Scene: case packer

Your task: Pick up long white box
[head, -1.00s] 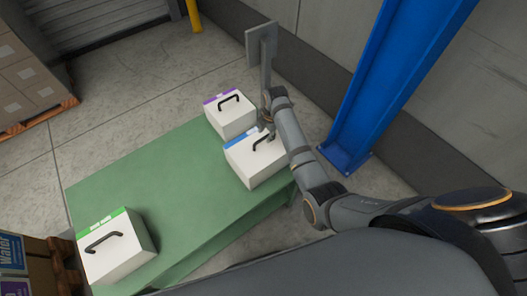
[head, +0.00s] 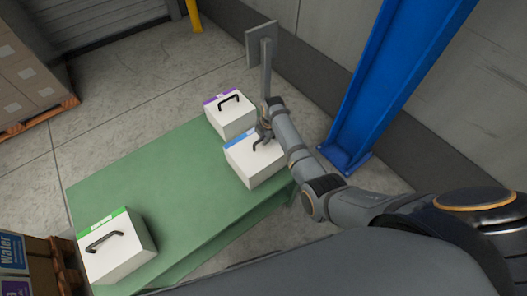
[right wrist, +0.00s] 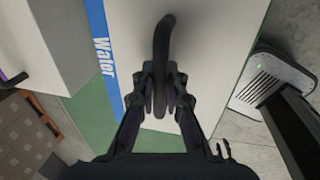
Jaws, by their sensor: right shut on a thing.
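A white box with a blue band (head: 252,169) and a dark handle on top sits at the right end of the green table (head: 145,180). The right wrist view shows its white top (right wrist: 205,55), with "Water" on the blue band. My right gripper (head: 262,139) is at this handle; in the right wrist view its fingers (right wrist: 161,92) are shut on the handle, which sticks out past them. The box appears to rest on the table. My left gripper is out of view.
A purple-banded white box (head: 232,119) stands close behind, and a green-banded one (head: 118,254) is at the near left. A blue column (head: 385,85) and a grey post (head: 265,70) rise near my right arm. The middle of the table is clear.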

